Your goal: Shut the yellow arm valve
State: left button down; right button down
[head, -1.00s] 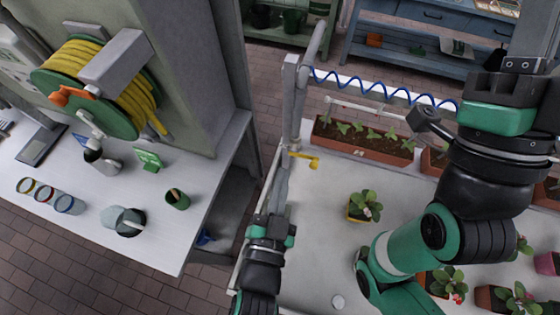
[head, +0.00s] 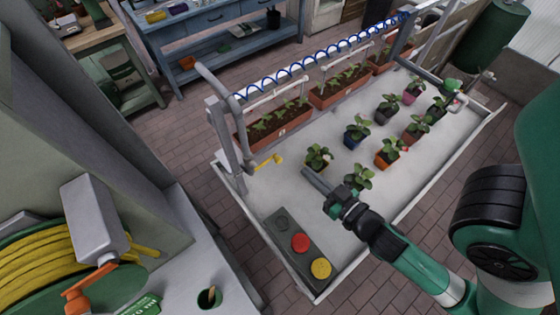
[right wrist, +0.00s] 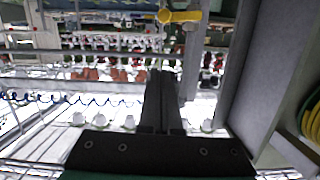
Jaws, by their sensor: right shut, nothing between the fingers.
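The yellow arm valve (head: 266,162) is on the grey pipe post at the left corner of the white planting bench, its handle sticking out to the right. It also shows at the top of the right wrist view (right wrist: 180,16). My right gripper (head: 307,171) comes in from the lower right with its fingers shut and empty. In the head view its tips are to the right of the valve handle, with a visible gap. In the right wrist view the shut fingers (right wrist: 161,75) point up, below and left of the valve. My left gripper is not in view.
Several potted plants (head: 357,128) stand on the bench, some close to my right gripper. A grey panel with red and yellow buttons (head: 300,243) lies at the bench's near end. Planter boxes (head: 272,127) line the back. A yellow hose reel (head: 50,262) is at lower left.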

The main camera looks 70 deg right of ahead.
jog(key=w+d+f+p, duration=0.2)
jog(key=w+d+f, duration=0.3)
jog(key=w, duration=0.3)
jog(key=shift+w+d+f+p, duration=0.2)
jog(key=shift+w+f+p, duration=0.1)
jog(key=shift+w+f, duration=0.1)
